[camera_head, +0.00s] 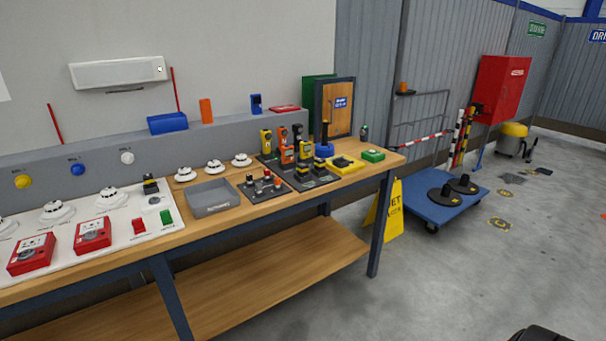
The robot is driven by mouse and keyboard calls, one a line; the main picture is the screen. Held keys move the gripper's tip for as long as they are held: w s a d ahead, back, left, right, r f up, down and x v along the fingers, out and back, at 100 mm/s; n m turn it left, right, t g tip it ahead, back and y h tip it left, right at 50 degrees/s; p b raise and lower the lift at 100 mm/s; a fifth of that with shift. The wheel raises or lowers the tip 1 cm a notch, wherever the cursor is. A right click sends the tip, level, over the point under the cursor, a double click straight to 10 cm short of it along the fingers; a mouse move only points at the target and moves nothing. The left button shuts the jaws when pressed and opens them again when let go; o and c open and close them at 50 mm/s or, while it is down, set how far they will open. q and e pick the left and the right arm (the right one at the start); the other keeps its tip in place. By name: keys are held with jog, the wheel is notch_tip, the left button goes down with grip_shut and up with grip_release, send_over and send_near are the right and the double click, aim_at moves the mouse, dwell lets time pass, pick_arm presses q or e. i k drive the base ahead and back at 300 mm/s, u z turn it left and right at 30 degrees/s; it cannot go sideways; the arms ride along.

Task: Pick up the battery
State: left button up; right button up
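I cannot tell for sure which thing is the battery. Small black-and-yellow blocks that look like batteries stand on a dark holder (325,181) towards the right end of the wooden workbench. One such block (303,172) is at the holder's left part, and another (319,166) is beside it. A similar black block with a yellowish band (150,184) stands on the white panel at the left. No gripper fingers show in the head view. A dark shape (540,335) cut off at the bottom right edge may be part of my own arm.
A grey tray (209,209) and a dark plate with red-topped parts (262,188) sit left of the holder. Upright orange and yellow devices (284,137) stand behind it. A yellow wet-floor sign (393,214) and blue trolley (425,207) are right of the bench. Foreground floor is clear.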

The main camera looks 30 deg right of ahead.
aim_at(302, 168)
jog(key=z, duration=2.3)
jog(key=i, duration=1.2)
jog(key=u, duration=2.4)
